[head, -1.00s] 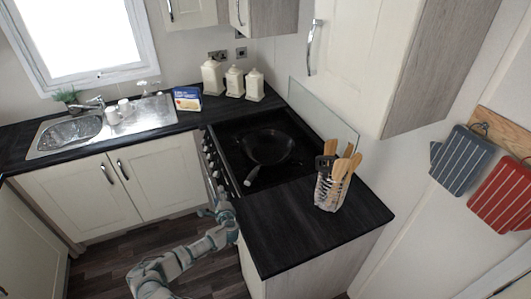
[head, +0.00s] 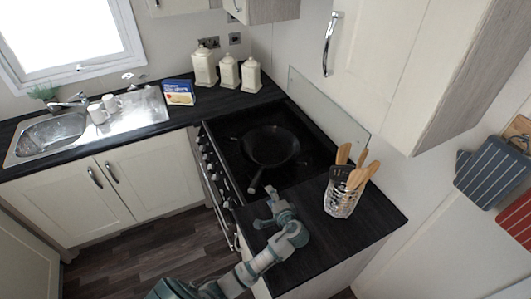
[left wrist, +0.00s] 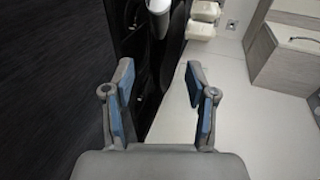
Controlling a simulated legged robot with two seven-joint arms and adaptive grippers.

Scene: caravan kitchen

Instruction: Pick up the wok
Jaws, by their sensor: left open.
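The black wok (head: 270,146) sits on the dark hob (head: 228,150). Its handle points toward me and ends in a grey grip (head: 255,181). My left gripper (head: 272,203) is over the front worktop, just short of the handle end and apart from it. In the left wrist view my left gripper (left wrist: 160,75) is open, with nothing between its fingers. The pale handle end (left wrist: 158,18) shows ahead of the fingers at the top, with part of the dark wok (left wrist: 177,22) beside it. My right gripper is not in view.
A utensil holder (head: 342,196) with wooden tools stands on the worktop (head: 310,240), right of my left gripper. Canisters (head: 228,72), a blue box (head: 179,92) and the sink (head: 50,135) are farther back. A cupboard (head: 400,60) overhangs at the right.

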